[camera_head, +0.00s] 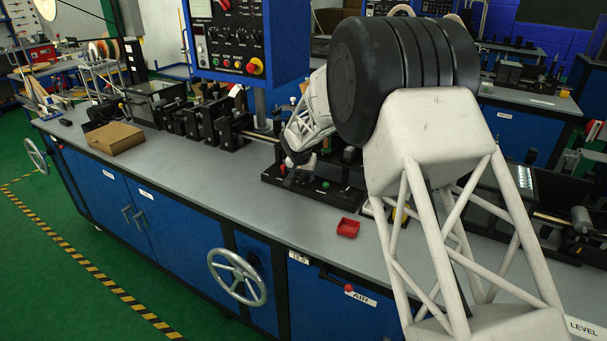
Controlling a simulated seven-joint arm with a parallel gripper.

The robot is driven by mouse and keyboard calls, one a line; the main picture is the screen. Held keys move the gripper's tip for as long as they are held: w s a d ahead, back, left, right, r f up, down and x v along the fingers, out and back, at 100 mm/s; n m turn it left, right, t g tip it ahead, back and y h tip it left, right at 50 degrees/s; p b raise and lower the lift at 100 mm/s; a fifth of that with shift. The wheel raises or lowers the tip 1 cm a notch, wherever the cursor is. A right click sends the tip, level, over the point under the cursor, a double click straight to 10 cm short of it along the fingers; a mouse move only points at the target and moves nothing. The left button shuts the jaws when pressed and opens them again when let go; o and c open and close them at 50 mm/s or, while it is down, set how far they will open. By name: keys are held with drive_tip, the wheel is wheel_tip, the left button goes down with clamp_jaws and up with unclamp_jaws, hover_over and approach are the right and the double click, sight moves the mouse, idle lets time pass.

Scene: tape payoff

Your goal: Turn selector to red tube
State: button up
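My gripper (297,162) is small and dark at the end of my white wrist. It points down over the left part of a low black base unit (316,191) on the bench. I cannot tell whether its fingers are open or shut, or whether they touch anything. A small red part (283,169) shows by the gripper on that unit, and a green button (326,184) sits further right. I cannot make out the selector or a red tube for sure. My arm and gripper hide part of the unit.
A small red tray (348,228) lies in front of the unit on the grey bench (230,185). A cardboard box (114,138) lies at the left. A blue control cabinet (240,40) hangs above. The bench front left of the tray is clear.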

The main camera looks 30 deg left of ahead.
drive_tip(key=shift+r, duration=0.15)
drive_tip(key=v, duration=0.7)
drive_tip(key=shift+s+r, duration=0.2)
drive_tip(key=shift+d, duration=0.1)
idle(0.6)
